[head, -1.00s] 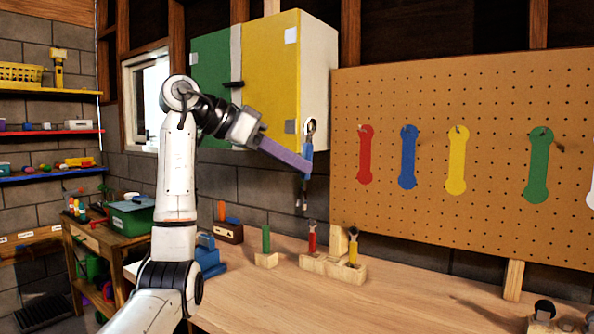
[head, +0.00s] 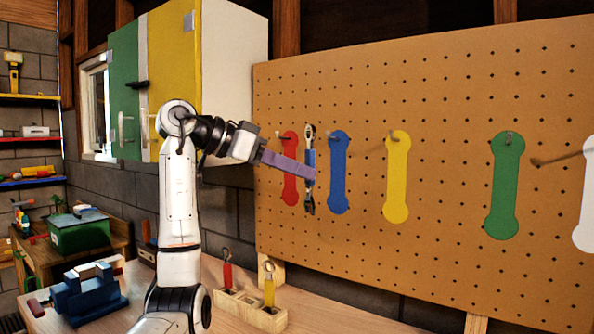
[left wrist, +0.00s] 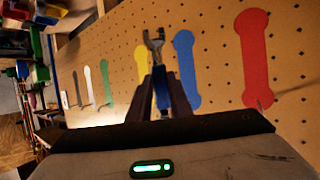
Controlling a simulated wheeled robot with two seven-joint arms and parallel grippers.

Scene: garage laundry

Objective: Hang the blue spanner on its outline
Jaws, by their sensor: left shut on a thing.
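The blue spanner (head: 310,157) hangs upright in the fingers of my left gripper (head: 312,174), which is shut on its blue handle. In the left wrist view the spanner's open metal end (left wrist: 154,42) sticks out past the fingers (left wrist: 165,95). The blue outline (head: 338,178) is on the pegboard, just right of the spanner in the head view; a peg (head: 334,134) shows at its top. In the left wrist view the blue outline (left wrist: 187,70) is beside the spanner. The spanner looks apart from the board, but the gap is hard to judge. My right gripper is not in view.
The pegboard (head: 450,100) also bears red (head: 290,180), yellow (head: 398,185), green (head: 506,190) and white (head: 586,205) outlines. Red and yellow tools stand in a wooden block (head: 250,310) on the bench below. A blue vise (head: 88,295) and a yellow-green cabinet (head: 180,75) are at left.

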